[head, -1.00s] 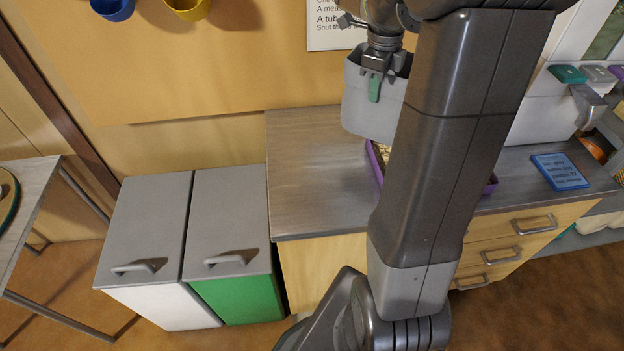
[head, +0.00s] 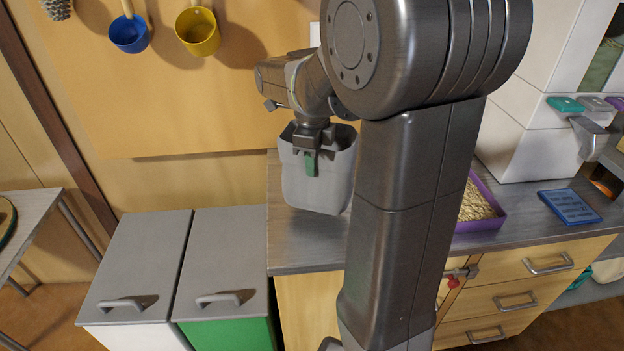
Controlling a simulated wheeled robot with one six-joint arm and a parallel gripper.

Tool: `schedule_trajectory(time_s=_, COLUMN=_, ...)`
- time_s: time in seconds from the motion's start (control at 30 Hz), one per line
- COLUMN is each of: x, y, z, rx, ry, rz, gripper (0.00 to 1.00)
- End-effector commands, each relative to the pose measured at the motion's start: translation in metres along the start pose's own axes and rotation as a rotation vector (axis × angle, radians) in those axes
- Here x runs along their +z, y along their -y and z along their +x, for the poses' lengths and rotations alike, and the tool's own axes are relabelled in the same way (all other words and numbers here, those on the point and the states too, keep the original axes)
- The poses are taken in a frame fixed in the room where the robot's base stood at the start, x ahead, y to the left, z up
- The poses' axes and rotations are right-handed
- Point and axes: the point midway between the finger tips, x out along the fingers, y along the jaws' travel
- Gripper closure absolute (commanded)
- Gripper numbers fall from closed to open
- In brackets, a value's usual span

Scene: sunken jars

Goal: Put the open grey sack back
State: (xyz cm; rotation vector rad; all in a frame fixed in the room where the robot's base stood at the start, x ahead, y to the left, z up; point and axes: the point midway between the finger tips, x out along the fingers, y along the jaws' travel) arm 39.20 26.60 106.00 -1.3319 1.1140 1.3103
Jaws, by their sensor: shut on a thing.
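The open grey sack (head: 328,187) hangs upright at the left part of the grey counter (head: 290,247), its dark open mouth facing up. My gripper (head: 312,160) is shut on the sack's near rim, with a green tab (head: 310,164) showing between the fingers. The sack's bottom is at or just above the counter top; I cannot tell whether it touches. My arm hides the space right of the sack.
A purple tray (head: 487,223) of pale grain lies on the counter, partly behind my arm. A blue card (head: 569,207) lies farther right. Two grey-lidded bins (head: 140,262) stand left of the counter. Blue (head: 129,34) and yellow (head: 197,31) scoops hang on the wall.

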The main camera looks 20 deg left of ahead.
Motion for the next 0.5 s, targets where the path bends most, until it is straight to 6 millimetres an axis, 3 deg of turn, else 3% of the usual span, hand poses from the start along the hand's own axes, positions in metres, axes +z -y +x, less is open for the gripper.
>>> schedule_trajectory(time_s=0.23, x=-0.001, y=-0.001, z=0.033, rx=0.002, ry=-0.002, rz=0.0, gripper=1.0)
schedule_trajectory(time_s=0.5, x=0.0, y=-0.001, z=0.037, rx=-0.001, ry=0.001, rz=0.0, gripper=1.0)
